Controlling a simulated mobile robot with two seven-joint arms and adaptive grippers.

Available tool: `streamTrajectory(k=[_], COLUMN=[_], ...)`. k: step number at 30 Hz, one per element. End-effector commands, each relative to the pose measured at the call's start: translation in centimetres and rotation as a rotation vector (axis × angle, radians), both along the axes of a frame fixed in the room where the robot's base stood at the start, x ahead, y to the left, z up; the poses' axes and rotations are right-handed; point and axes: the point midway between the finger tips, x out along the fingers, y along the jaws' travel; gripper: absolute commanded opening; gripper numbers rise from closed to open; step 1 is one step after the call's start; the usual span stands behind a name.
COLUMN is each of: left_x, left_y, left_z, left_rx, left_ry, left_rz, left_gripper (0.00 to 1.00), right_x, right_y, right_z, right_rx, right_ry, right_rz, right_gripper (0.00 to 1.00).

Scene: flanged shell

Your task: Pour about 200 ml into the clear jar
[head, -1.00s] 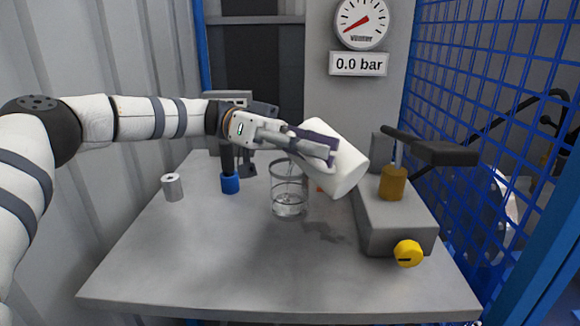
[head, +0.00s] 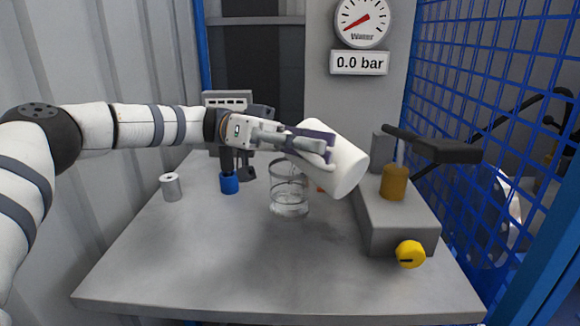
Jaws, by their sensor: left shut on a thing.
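The clear jar (head: 289,196) stands upright on the grey table, with some clear content low inside it. My left gripper (head: 325,148) is shut on a white cup (head: 346,167). My right gripper is not in the head view.
A grey metal cylinder (head: 171,187) stands at the left and a blue-based piece (head: 229,184) left of the jar. A grey box with a yellow knob (head: 410,254) and a brass part (head: 394,183) fills the right. The table's front (head: 270,285) is clear.

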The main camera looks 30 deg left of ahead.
Motion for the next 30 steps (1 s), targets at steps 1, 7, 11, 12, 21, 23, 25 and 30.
streamTrajectory(k=[1, 7, 11, 12, 21, 23, 25, 30], left_x=[0.02, 0.07, 0.1, 0.11, 0.18, 0.19, 0.19, 0.21], left_y=[0.05, 0.24, 0.36, 0.39, 0.66, 0.73, 0.79, 0.98], left_z=[0.05, 0.16, 0.23, 0.25, 0.43, 0.46, 0.5, 0.6], left_rx=[-0.004, -0.017, -0.025, -0.027, -0.047, -0.05, -0.054, -0.066], left_ry=[-0.001, 0.002, 0.004, 0.004, 0.008, 0.009, 0.009, 0.012], left_rz=[0.0, 0.0, 0.001, 0.001, 0.001, 0.0, 0.001, 0.0], left_gripper=[0.0, 0.0, 0.0, 0.0, 0.0, 0.0, 0.0, 0.0], right_x=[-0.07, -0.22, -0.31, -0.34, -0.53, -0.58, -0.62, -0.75], right_y=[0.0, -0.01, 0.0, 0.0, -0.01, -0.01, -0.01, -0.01], right_z=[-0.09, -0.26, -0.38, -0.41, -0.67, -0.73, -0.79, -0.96], right_rx=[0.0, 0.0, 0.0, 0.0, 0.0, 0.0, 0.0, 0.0], right_ry=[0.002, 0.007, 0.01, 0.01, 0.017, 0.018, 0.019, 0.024], right_rz=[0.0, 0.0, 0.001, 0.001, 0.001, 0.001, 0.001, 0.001], right_gripper=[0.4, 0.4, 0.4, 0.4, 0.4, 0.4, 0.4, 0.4])
